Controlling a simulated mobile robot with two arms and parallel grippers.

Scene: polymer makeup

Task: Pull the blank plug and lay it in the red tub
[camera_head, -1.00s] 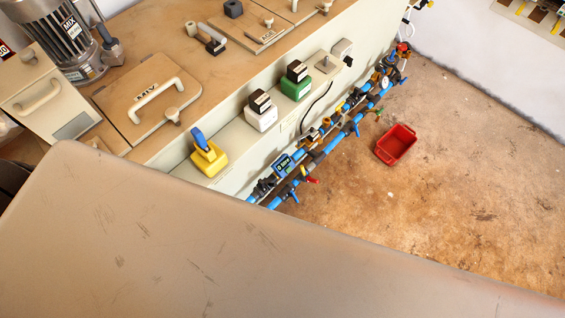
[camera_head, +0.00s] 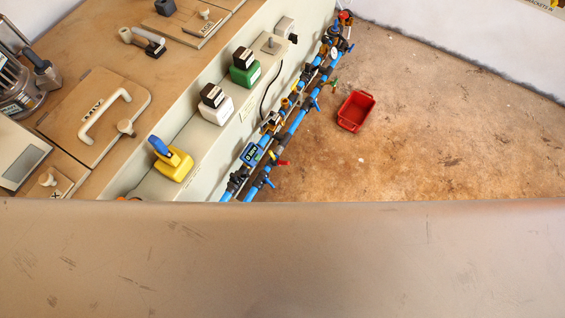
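The red tub (camera_head: 356,111) sits on the brown floor, right of the blue pipework, and looks empty. Blue pipes with valves and fittings (camera_head: 290,125) run along the side of the cream unit. I cannot tell which fitting, if any, is the blank plug; the parts are too small. Neither of my grippers shows in the head view.
A large scuffed beige surface (camera_head: 300,255) fills the bottom of the view. The cream unit's ledge carries yellow (camera_head: 175,165), white (camera_head: 215,108) and green (camera_head: 245,72) pumps. A lidded wooden top (camera_head: 95,115) lies at left. The floor around the tub is clear.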

